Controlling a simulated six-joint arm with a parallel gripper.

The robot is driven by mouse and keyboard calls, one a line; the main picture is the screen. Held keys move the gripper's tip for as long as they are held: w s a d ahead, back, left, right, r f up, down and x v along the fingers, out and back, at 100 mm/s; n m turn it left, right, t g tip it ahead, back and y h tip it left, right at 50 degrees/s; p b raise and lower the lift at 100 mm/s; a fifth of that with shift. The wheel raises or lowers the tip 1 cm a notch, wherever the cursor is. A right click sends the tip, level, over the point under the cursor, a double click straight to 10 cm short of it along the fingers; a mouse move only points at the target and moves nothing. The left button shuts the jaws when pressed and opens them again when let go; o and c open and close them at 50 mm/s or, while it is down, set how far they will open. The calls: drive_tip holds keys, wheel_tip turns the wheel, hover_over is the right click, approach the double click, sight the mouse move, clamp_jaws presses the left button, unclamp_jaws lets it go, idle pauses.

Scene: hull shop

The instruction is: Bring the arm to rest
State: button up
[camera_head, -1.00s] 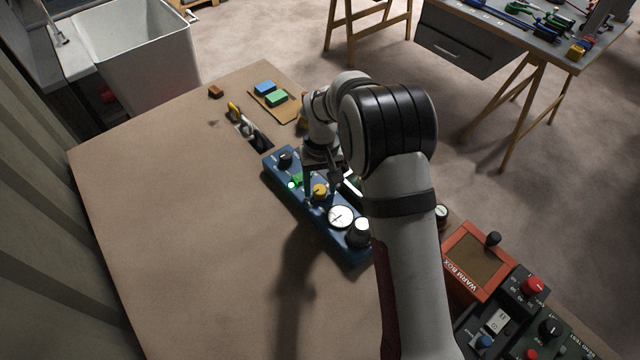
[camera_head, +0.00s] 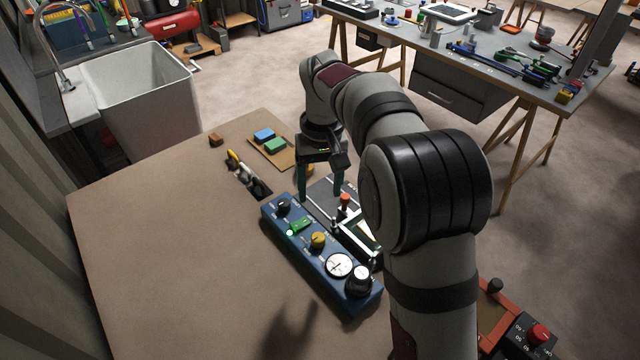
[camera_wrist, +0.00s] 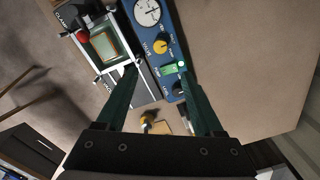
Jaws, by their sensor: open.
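My gripper (camera_head: 319,190) points down above the workbench (camera_head: 150,240), at the far end of the blue control panel (camera_head: 322,262). Its two dark green fingers stand apart with nothing between them. In the wrist view, my gripper (camera_wrist: 158,92) is open above the panel (camera_wrist: 172,40), which shows a yellow knob, a green switch with a lit green lamp and a white dial. A grey device with a small screen (camera_head: 362,235) and a red-topped lever stands right of the panel, partly hidden by my arm.
A blue block (camera_head: 264,135) and a green block (camera_head: 275,145) lie on a tan board. A small brown block (camera_head: 216,139) and a yellow-handled clamp (camera_head: 240,165) lie nearby. An orange box (camera_head: 492,310) is at the lower right. The bench's left side is clear.

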drive_tip(key=shift+r, duration=0.35)
drive_tip(key=s+d+r+m, duration=0.2)
drive_tip(key=s+d, duration=0.1)
drive_tip(key=s, duration=0.4)
drive_tip(key=s+d+r+m+y, duration=0.1)
drive_tip(key=s+d+m, duration=0.15)
drive_tip(key=s, duration=0.35)
drive_tip(key=s+d+r+m, duration=0.2)
drive_tip(key=s+d, duration=0.2)
drive_tip(key=s, duration=0.3)
drive_tip(key=s+d+f+m, duration=0.1)
drive_tip(key=s+f, duration=0.1)
drive_tip(key=s, duration=0.3)
drive_tip(key=s+f+m, duration=0.1)
drive_tip(key=s+f, duration=0.1)
drive_tip(key=s, duration=0.4)
drive_tip(key=shift+d+f+m+y, duration=0.3)
drive_tip(key=shift+d+f+m, duration=0.05)
